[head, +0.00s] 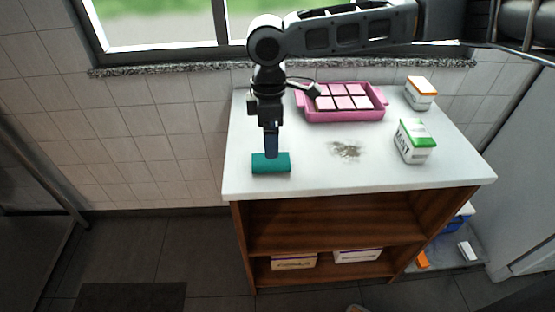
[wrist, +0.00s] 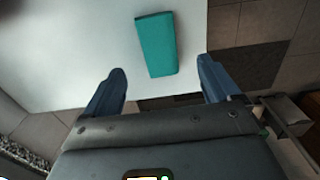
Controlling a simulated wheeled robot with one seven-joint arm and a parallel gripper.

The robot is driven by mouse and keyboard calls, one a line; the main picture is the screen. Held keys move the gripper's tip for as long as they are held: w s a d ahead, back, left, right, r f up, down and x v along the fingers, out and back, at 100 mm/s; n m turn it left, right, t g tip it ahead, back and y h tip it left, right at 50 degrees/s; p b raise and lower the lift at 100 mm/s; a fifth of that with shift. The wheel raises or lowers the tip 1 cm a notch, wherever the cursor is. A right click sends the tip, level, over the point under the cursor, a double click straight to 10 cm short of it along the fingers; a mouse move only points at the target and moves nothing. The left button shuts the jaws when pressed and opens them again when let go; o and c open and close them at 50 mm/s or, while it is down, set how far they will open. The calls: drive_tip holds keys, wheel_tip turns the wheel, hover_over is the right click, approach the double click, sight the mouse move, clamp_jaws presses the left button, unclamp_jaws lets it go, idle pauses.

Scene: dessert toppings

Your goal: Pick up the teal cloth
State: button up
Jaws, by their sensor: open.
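The teal cloth (head: 271,163) is a folded block lying on the white counter near its front left corner. It also shows in the wrist view (wrist: 157,45), ahead of and between the two fingers. My gripper (head: 271,153) hangs down just over the cloth in the head view. In the wrist view my gripper (wrist: 165,75) is open, with its blue fingers spread wider than the cloth and nothing held. The fingertips partly overlap the cloth's back edge in the head view. I cannot tell whether they touch it.
The white counter (head: 300,183) has a dark crumbly patch (head: 346,149) in its middle. A pink tray (head: 345,115) with pale squares stands at the back. A green-topped box (head: 415,141) and an orange-topped box (head: 420,93) stand at right. A window is behind.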

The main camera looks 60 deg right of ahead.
drive_tip(key=f, duration=0.6)
drive_tip(key=shift+s+d+f, duration=0.15)
drive_tip(key=shift+d+f, duration=0.05)
drive_tip(key=shift+f, duration=0.2)
drive_tip(key=c, duration=1.1)
drive_tip(key=shift+r, duration=0.15)
drive_tip(key=shift+c, duration=0.2)
drive_tip(key=shift+r, duration=0.55)
wheel_tip(320, 180, up, 3)
drive_tip(key=s+d+r, duration=0.6)
drive_tip(key=s+d, duration=0.1)
drive_tip(key=s, duration=0.1)
drive_tip(key=shift+s+d+r, duration=0.3)
drive_tip(key=shift+s+d, duration=0.05)
drive_tip(key=shift+d, duration=0.05)
